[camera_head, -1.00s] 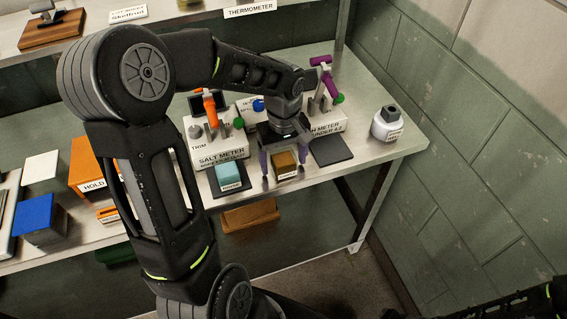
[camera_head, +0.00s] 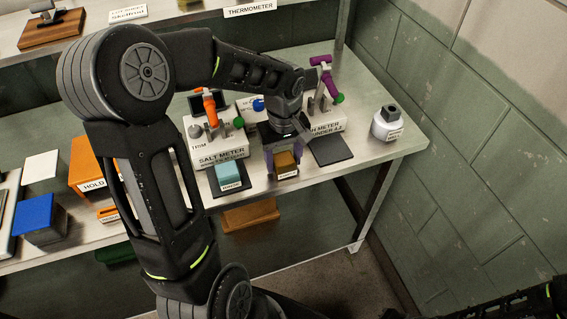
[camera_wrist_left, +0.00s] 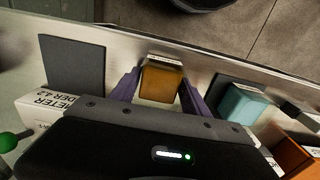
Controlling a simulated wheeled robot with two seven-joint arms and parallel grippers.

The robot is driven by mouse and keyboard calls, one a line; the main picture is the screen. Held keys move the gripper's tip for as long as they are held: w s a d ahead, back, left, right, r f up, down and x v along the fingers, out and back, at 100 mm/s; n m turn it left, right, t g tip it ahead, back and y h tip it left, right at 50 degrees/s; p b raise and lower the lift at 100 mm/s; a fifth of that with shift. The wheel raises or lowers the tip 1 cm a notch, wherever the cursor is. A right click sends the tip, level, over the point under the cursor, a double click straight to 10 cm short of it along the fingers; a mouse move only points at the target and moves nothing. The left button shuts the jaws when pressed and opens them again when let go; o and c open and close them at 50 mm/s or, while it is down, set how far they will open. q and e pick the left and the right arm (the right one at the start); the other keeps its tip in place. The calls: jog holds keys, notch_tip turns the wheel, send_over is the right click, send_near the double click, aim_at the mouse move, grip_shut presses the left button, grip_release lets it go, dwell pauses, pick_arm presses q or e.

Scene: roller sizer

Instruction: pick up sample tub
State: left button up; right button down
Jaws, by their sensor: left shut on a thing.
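The sample tub appears to be the small brown-orange block-shaped tub (camera_head: 286,163) with a white label on its front, near the table's front edge. My left gripper (camera_head: 284,162) reaches down over it, with a purple finger on each side. The fingers are shut on the tub. In the left wrist view the tub (camera_wrist_left: 159,82) sits between the two purple fingers (camera_wrist_left: 160,92). I cannot tell whether it is lifted off the table. My right gripper is not in view.
A teal block (camera_head: 229,176) on a dark pad stands just left of the tub. An empty dark pad (camera_head: 331,149) lies to the right. The salt meter (camera_head: 221,154) and another meter (camera_head: 327,122) stand behind. A white bottle (camera_head: 387,123) is near the right edge.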

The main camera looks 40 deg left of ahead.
pick_arm(q)
jog(key=c, duration=0.3)
notch_tip(320, 180, up, 10)
jog(key=b, duration=0.1)
dwell(0.5)
dwell(0.7)
